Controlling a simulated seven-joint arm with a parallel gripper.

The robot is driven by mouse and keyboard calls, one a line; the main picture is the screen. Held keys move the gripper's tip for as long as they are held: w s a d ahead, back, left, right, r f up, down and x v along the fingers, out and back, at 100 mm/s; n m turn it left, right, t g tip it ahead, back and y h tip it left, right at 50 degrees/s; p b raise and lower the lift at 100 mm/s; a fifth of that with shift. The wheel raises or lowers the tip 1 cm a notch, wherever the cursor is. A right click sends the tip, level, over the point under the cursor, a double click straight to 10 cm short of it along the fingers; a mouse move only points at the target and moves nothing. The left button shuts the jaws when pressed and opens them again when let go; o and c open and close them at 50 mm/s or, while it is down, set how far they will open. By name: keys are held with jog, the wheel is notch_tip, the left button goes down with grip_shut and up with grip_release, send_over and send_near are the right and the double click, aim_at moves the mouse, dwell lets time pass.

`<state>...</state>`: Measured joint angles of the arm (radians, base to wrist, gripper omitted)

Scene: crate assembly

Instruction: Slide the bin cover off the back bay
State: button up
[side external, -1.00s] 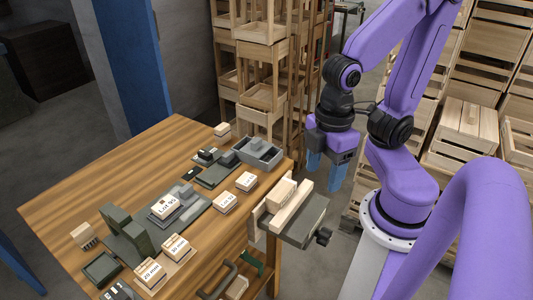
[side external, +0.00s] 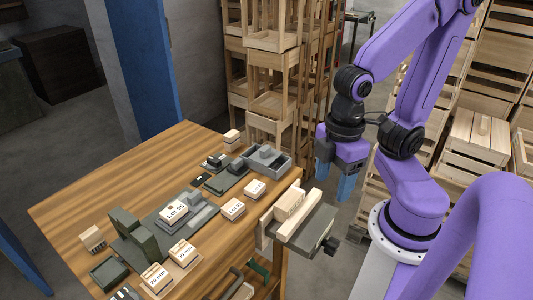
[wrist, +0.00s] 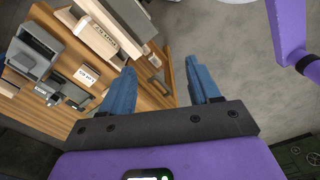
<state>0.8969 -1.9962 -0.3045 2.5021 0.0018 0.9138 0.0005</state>
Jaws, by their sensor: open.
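My gripper (side external: 335,181) hangs in the air to the right of the wooden workbench (side external: 140,165), past its edge. Its two blue fingers are apart with nothing between them, as the wrist view also shows (wrist: 160,68). A grey open bin (side external: 285,163) stands near the back right corner of the bench, with a grey block-like piece (side external: 266,151) on or in it. It also shows at the left of the wrist view (wrist: 18,62). I cannot tell for sure whether that piece is the bin cover, or which bay it covers.
A vise with wooden jaws (side external: 312,217) sticks out from the bench's right edge, holding a wooden block (side external: 290,203). Labelled blocks (side external: 233,208), dark plates and a dark green bracket (side external: 140,236) lie on the bench. Crate racks (side external: 270,70) stand behind.

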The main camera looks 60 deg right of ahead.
jog(key=shift+o, duration=0.4)
notch_tip(320, 180, up, 5)
jog(key=m, duration=1.3)
send_over(267, 148)
notch_tip(267, 148, down, 17)
jog(key=shift+a+r, duration=0.1)
